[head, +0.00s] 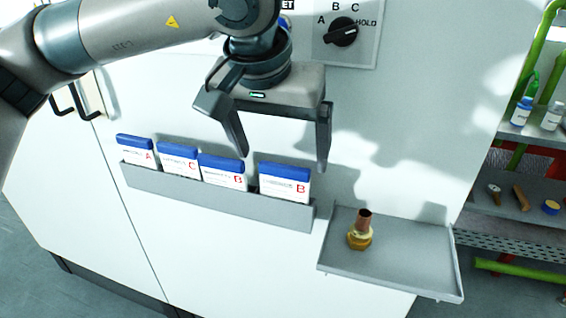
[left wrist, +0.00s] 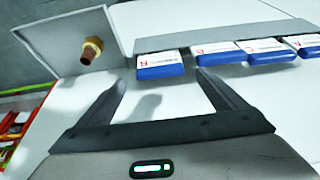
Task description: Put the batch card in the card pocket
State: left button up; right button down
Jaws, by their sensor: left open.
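Several white batch cards with blue top edges stand in a row in a long grey card pocket (head: 215,197) on the white cabinet front. From left to right they are marked A (head: 136,151), C (head: 178,159), B (head: 222,173) and B (head: 284,182). My left gripper (head: 281,160) is open and empty just above the rightmost B card. In the left wrist view that card (left wrist: 160,66) lies beyond and between the spread fingertips (left wrist: 159,80), apart from them. The lower parts of the cards are hidden by the pocket's front. My right gripper is not in view.
A grey tray (head: 400,262) right of the pocket holds a brass fitting (head: 361,232). Shelves with bottles (head: 521,111) stand at the far right. The cabinet front below the pocket is clear.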

pick_arm(q)
jog(key=v, duration=1.1)
jog(key=shift+s+r, duration=0.25)
jog(key=shift+r, duration=0.1)
